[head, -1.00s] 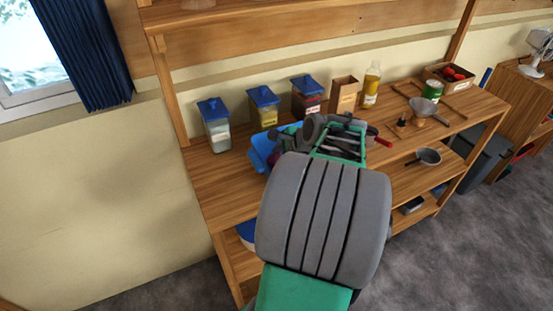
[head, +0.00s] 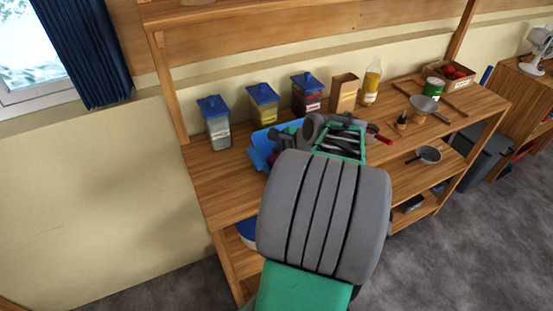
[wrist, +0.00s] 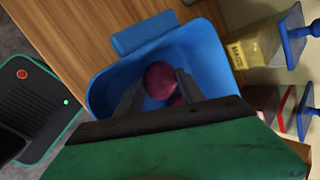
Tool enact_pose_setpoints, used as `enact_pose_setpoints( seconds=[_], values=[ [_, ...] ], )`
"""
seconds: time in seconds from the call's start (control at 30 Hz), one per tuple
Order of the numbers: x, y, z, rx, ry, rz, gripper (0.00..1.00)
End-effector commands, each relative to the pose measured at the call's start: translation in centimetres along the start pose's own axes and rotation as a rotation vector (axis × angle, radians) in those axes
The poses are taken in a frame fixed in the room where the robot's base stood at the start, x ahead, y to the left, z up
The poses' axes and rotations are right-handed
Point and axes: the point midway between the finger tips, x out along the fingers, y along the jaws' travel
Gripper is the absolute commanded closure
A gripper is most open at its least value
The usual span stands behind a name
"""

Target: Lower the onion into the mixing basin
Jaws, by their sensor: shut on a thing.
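The blue mixing basin (head: 260,150) stands on the wooden worktop, largely hidden behind my arm in the head view. In the wrist view the basin (wrist: 208,50) lies directly under my gripper (wrist: 161,84). A round, dark red-purple onion (wrist: 160,77) sits between the two dark fingers, which are shut on it. The onion appears over the inside of the basin, within its rim. A second dark reddish patch shows just beside it, partly hidden by my gripper. I cannot tell whether the onion touches the basin floor.
Several blue-lidded containers (head: 264,104) line the wall behind the basin. A brown box (head: 344,93) and an oil bottle (head: 371,83) stand to their right. Further right are a funnel (head: 423,105), a green can (head: 433,87) and a crate of red items (head: 451,75). The worktop's left front is clear.

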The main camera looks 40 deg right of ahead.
Motion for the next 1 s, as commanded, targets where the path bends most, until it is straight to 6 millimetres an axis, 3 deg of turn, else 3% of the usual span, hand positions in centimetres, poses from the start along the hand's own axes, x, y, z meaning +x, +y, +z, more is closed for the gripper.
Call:
enact_pose_setpoints(
  seconds=[0.33, 0.6, 1.0],
  values=[
    [0.0, 0.0, 0.0, 0.000, 0.000, 0.000, 0.29],
    [-0.2, 0.1, 0.0, 0.002, 0.000, 0.002, 0.29],
    [-7.1, -0.3, 0.0, 0.000, 0.003, -0.005, 0.29]
  ],
)
